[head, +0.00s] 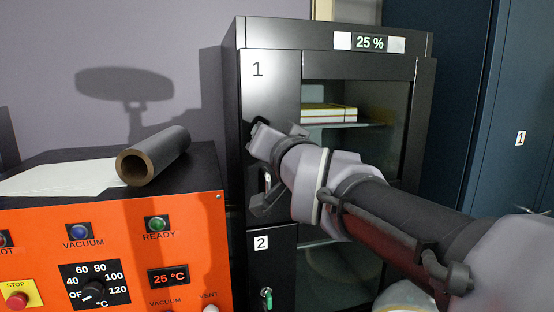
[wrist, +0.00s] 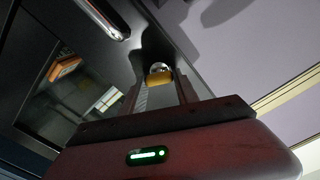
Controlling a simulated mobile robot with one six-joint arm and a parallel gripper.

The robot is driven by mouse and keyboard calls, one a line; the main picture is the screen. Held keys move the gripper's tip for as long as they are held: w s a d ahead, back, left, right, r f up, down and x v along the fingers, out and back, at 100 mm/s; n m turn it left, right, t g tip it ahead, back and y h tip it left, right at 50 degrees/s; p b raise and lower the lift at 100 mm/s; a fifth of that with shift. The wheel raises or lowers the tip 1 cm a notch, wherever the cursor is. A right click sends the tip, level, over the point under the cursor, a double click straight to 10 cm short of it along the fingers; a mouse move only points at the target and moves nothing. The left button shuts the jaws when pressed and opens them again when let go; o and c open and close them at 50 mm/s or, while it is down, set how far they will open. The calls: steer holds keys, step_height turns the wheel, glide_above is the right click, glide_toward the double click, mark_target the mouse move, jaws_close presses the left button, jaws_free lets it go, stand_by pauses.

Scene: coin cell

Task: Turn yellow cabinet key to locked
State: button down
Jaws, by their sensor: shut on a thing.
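The yellow key (wrist: 158,78) shows in the wrist view between the two fingers of my gripper (wrist: 160,90), with a round silver lock face (wrist: 160,67) just behind it. My gripper is shut on the key at the dark cabinet door marked 1 (head: 269,85). In the head view my gripper (head: 256,138) reaches that door's left part, and its own body hides the key and lock. The key's exact turn angle and any locked mark cannot be made out.
A metal handle (wrist: 104,18) lies close to the gripper. A green key (head: 267,297) sits in the lower door marked 2 (head: 261,243). An orange oven (head: 120,215) with a dark roll (head: 158,155) on top stands at left. A glass window (head: 385,120) is right of the door.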

steer(key=m+b, duration=0.1)
steer(key=m, duration=0.5)
steer(key=m+b, duration=0.2)
steer(key=m, duration=0.4)
steer(key=shift+d+f, duration=0.15)
steer(key=shift+f, duration=0.05)
steer(key=shift+m, duration=0.3)
steer(key=c, duration=0.9)
jaws_free()
